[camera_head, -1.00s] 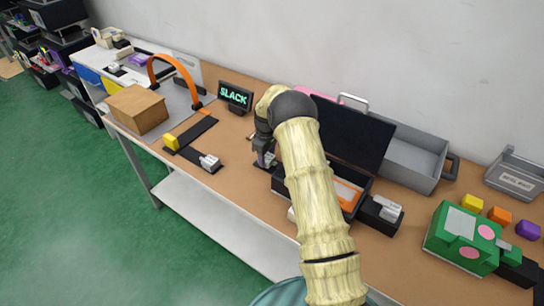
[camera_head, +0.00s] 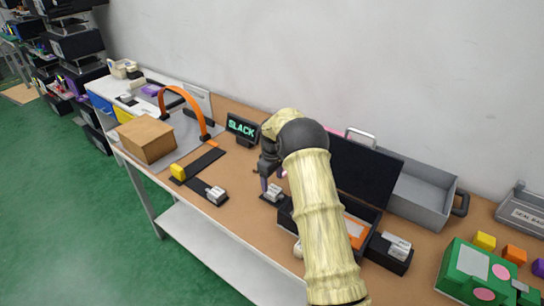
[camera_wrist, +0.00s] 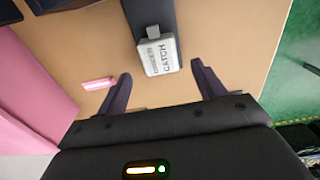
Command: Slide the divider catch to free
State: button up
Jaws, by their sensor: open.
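The divider catch (camera_wrist: 157,52) is a pale grey block with the word CATCH on it, on a dark strip in the wrist view. In the head view I take it to be the small pale block (camera_head: 273,193) at the left end of the open black box (camera_head: 372,218). My gripper (camera_wrist: 160,72) is open, with its two dark fingers on either side of the catch and the tips close to its near end. I cannot tell whether they touch it. In the head view my gripper (camera_head: 264,182) is just above the block. My arm hides part of the box.
Another pale block (camera_head: 398,246) is right of the box. A sign reading SLACK (camera_head: 242,127) stands behind. A grey tray (camera_head: 420,200) is at the back right.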

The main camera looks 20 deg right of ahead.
aim_at(272, 190)
notch_tip(272, 190, up, 12)
jog(key=shift+r, duration=0.15)
dwell(0.3)
jog(key=s+a+r+m+t+p, duration=0.1)
jog(key=s+a+r+m+p, duration=0.1)
jog(key=s, duration=1.4)
jog(key=s+a+r+m+t+p, duration=0.1)
jog(key=s+m, duration=0.4)
jog(key=s, duration=1.2)
jog(key=shift+s+a+r+m+t+p, duration=0.3)
jog(key=shift+a+r+p, duration=0.25)
jog(key=shift+a, duration=0.5)
